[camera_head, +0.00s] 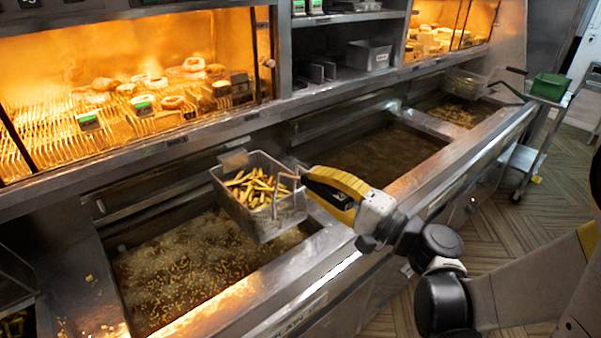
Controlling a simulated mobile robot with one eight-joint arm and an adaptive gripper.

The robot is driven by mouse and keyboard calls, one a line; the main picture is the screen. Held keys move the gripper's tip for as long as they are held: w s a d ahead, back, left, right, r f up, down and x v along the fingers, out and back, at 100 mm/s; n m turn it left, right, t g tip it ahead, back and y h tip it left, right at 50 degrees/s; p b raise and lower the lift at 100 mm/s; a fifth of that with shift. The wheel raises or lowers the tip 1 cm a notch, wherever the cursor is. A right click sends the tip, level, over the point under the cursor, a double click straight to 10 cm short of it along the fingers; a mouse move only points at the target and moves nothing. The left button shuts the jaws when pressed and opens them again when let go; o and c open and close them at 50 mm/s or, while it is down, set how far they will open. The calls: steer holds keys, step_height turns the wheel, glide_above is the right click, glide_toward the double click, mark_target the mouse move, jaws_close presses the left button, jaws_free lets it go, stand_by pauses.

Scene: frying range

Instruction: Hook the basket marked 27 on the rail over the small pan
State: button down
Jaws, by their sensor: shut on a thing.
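A wire basket (262,222) filled with fries hangs in the air over the right part of the nearest pan. My gripper (305,180), yellow and black, is shut on the basket's handle side at its right. No number can be read on the basket. The nearest pan (215,262) holds bubbling oil with many small pieces. A middle pan (365,155) holds dark oil. The small pan (455,110) is at the far right end, with food in its oil. A metal rail (345,115) runs along the back of the pans.
Another basket (465,82) with a dark handle sits at the back of the small pan. A green container (550,86) stands on a trolley at the far right. Lit warming cabinets (130,75) stand behind the pans.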

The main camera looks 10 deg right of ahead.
steer(key=w+a+f, duration=0.2)
steer(key=w+a, duration=0.5)
steer(key=w, duration=0.4)
steer(key=shift+a+b, duration=0.2)
steer(key=shift+b, duration=0.15)
steer(key=shift+f+b, duration=0.65)
steer(key=shift+f, duration=0.05)
stand_by(0.7)
steer(key=c, duration=1.3)
jaws_free()
